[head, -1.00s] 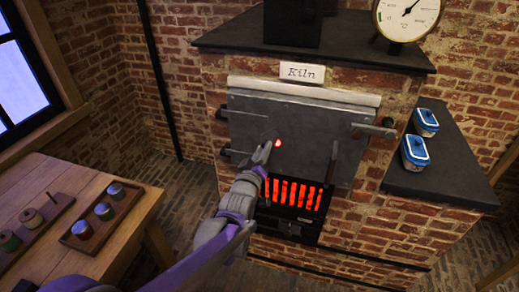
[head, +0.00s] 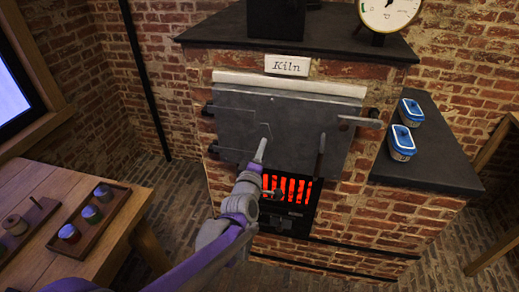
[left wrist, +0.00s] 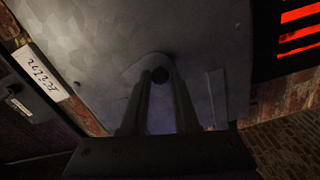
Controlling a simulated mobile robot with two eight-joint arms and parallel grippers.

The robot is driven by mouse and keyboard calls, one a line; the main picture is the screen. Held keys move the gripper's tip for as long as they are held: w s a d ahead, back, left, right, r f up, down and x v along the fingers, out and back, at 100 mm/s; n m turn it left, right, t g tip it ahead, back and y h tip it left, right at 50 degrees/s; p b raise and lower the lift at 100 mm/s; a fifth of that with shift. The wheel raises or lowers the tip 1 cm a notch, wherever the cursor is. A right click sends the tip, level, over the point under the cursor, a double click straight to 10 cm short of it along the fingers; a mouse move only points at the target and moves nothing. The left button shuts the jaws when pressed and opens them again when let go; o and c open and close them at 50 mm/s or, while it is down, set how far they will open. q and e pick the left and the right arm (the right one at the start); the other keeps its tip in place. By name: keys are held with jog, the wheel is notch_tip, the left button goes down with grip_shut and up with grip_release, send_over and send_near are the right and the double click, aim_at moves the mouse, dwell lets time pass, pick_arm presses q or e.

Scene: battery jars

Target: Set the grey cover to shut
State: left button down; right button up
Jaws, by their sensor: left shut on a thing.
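The grey cover (left wrist: 160,61) is a small round-ended plate on the front of the grey kiln door (head: 230,121). In the left wrist view it shows between my two fingers, with a dark round spot near its rounded end. My left gripper (head: 261,148) is at the middle of the door and shut on the cover. In the head view the gripper hides most of the cover. No red glow shows through the door there. My right gripper is not in view.
Below the door is a glowing barred grate (head: 288,188). A handle (head: 321,155) and a latch bar (head: 360,122) are on the door's right side. Blue-lidded boxes (head: 402,143) stand on the right ledge. A wooden table with a tray of jars (head: 91,214) is at left.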

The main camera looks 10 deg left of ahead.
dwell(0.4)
pick_arm(q)
jog(key=c, duration=0.7)
grip_release()
jog(key=shift+o, duration=0.2)
jog(key=s, duration=1)
jog(key=shift+s+a, duration=0.15)
jog(key=shift+s, duration=0.25)
